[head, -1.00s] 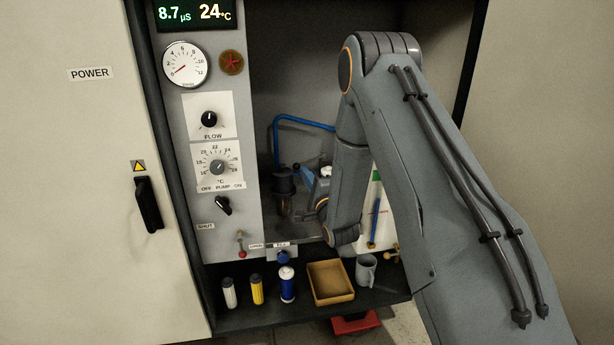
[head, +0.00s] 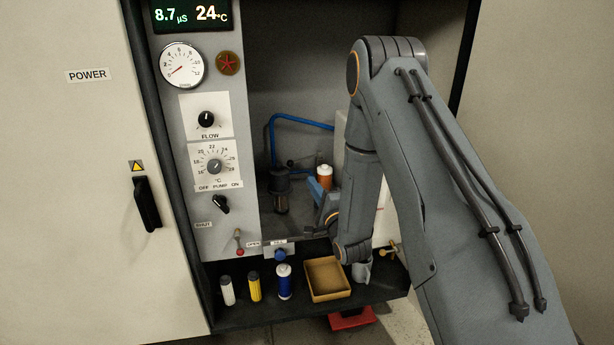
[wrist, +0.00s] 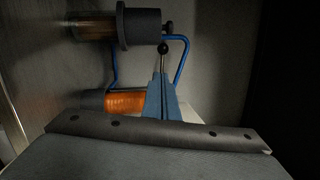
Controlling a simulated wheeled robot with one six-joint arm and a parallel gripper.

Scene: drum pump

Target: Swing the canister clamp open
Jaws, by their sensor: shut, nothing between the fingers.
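The clamp seems to be the thin lever with a black ball knob (head: 290,163), to the left of an orange canister with a white cap (head: 324,180). In the wrist view the knob (wrist: 163,47) and its rod show just beyond my fingertips. The orange canister (wrist: 127,102) lies behind and left of my fingers there. My gripper (head: 314,186) has blue fingers, shut together and empty, in front of the canister. The fingers also show in the wrist view (wrist: 161,80). They overlap the rod's lower end; I cannot tell whether they touch it.
A dark-headed filter with a clear bowl (head: 280,192) stands left of the canister, under a blue pipe (head: 300,120). Several bottles, a tan tray (head: 327,279) and a grey mug (head: 362,270) stand on the front shelf. The control panel (head: 200,145) bounds the left.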

